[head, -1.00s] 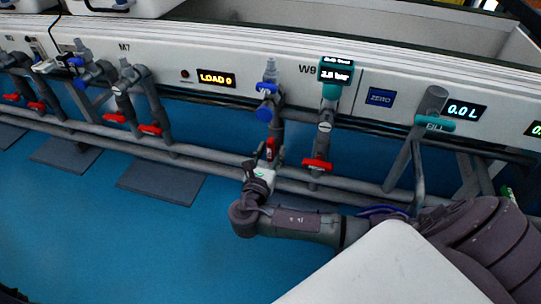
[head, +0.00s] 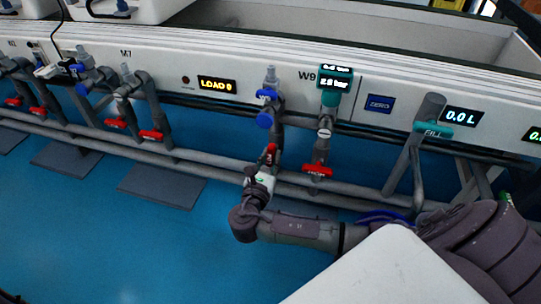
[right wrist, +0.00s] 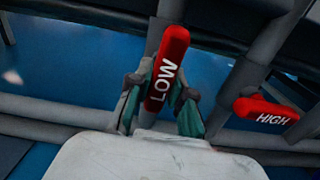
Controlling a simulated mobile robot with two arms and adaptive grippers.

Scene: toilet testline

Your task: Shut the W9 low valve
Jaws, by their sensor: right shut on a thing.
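The W9 low valve has a red handle marked LOW (right wrist: 166,72), seen in the right wrist view. The handle stands lengthwise along its grey pipe, slightly tilted. My right gripper (right wrist: 160,100) has its two fingers on either side of the handle and is shut on it. In the head view the same red handle (head: 271,153) shows just above my right gripper (head: 263,172), partly hidden by it. The red HIGH handle (right wrist: 267,114) lies crosswise on its pipe, to the right; it also shows in the head view (head: 317,171). My left gripper is not in view.
The W9 pressure display (head: 335,83) and a blue knob (head: 265,119) are above the valves. A grey horizontal pipe (head: 350,196) runs behind the gripper. Other red-handled valves (head: 151,135) stand to the left. The blue floor (head: 120,240) is open.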

